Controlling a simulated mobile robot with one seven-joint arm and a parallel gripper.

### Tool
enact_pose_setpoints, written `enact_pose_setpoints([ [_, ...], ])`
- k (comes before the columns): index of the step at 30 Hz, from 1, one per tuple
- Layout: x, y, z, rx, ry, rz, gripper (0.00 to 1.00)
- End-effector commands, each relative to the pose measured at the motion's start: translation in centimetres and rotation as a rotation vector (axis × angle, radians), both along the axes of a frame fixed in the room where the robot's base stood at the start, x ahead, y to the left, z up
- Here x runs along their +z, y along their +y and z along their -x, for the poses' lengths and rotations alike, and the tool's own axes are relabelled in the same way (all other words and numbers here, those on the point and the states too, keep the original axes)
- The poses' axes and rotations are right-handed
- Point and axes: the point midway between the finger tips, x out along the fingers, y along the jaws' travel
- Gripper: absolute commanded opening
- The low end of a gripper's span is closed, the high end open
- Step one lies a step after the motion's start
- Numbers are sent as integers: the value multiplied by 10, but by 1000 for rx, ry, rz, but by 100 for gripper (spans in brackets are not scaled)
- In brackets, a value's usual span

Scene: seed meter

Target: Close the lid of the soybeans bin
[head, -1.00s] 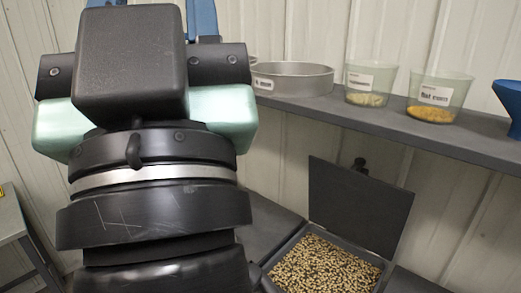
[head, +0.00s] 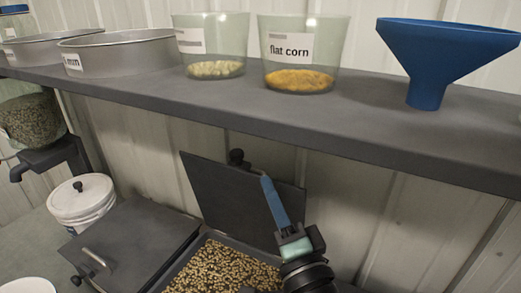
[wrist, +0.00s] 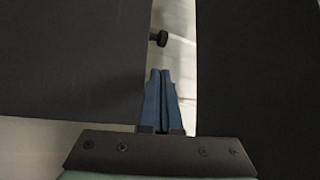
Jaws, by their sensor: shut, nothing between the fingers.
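The bin (head: 212,270), full of pale tan beans, sits low in the head view; no label on it shows. Its dark flat lid (head: 222,190) stands open and upright at its back, with a black knob (head: 237,157) at the top edge. My gripper (head: 266,180) is shut and empty, its blue fingertips overlapping the lid's upper edge right of the knob; whether they touch it I cannot tell. In the wrist view the shut fingers (wrist: 160,80) point into a gap between two dark panels, with a knob (wrist: 158,38) just beyond the tips.
A grey shelf (head: 330,120) above holds metal pans, a cup labelled flat corn (head: 304,55), another cup and a blue funnel (head: 440,60). A closed bin lid (head: 135,240) with a handle lies left, beside a white bucket (head: 82,205).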

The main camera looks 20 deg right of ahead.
Motion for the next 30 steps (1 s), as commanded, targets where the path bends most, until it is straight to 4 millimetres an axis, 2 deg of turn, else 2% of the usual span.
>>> enact_pose_setpoints([
  [1,7,0,-9,3,-1,4,0],
  [9,20,-5,-54,1,1,8,0],
  [15,24,-7,-76,2,1,7,0],
  [21,24,-7,-84,1,0,6,0],
  [30,24,-7,-84,1,-1,8,0],
])
